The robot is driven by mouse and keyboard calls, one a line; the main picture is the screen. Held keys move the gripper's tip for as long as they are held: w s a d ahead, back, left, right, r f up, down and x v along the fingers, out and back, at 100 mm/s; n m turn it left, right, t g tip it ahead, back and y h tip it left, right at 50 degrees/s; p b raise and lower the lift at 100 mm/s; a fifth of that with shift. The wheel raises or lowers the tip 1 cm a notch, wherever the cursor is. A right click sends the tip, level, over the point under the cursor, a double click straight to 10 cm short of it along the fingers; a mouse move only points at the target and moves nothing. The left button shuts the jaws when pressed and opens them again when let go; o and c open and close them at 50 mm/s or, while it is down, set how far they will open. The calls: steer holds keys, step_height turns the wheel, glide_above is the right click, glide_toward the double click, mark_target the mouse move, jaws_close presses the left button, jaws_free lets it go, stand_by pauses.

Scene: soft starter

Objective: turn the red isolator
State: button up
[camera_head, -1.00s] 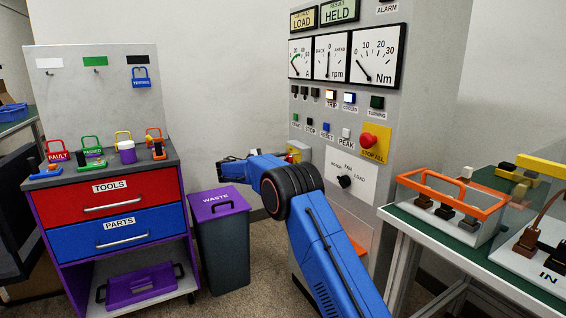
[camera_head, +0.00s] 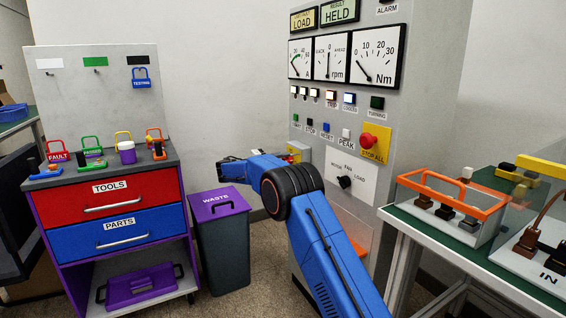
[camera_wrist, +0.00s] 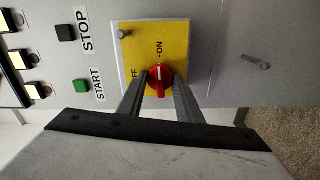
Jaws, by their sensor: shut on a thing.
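The red isolator (camera_wrist: 160,82) is a round red knob on a yellow plate (camera_wrist: 177,29) in the wrist view. A white mark on the knob points up the picture, towards the ON label. The OFF label is partly hidden by a finger. My gripper (camera_wrist: 160,88) has one finger on each side of the knob and is shut on it. In the head view, a small part of the yellow plate (camera_head: 299,149) shows behind my blue arm.
A green START button (camera_wrist: 82,86) and a black STOP button (camera_wrist: 66,33) sit beside the plate. A red stop-all button (camera_head: 368,139) and a black knob (camera_head: 345,182) are on the cabinet. A waste bin (camera_head: 222,240) stands left of my arm; a bench (camera_head: 400,216) stands right.

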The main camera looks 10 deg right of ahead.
steer(key=shift+a+f+m, duration=0.1)
steer(key=shift+m, duration=0.4)
steer(key=o, duration=1)
steer(key=shift+o, duration=0.2)
steer(key=shift+a, duration=0.1)
steer(key=v, duration=1.7)
steer(key=shift+s+a, duration=0.1)
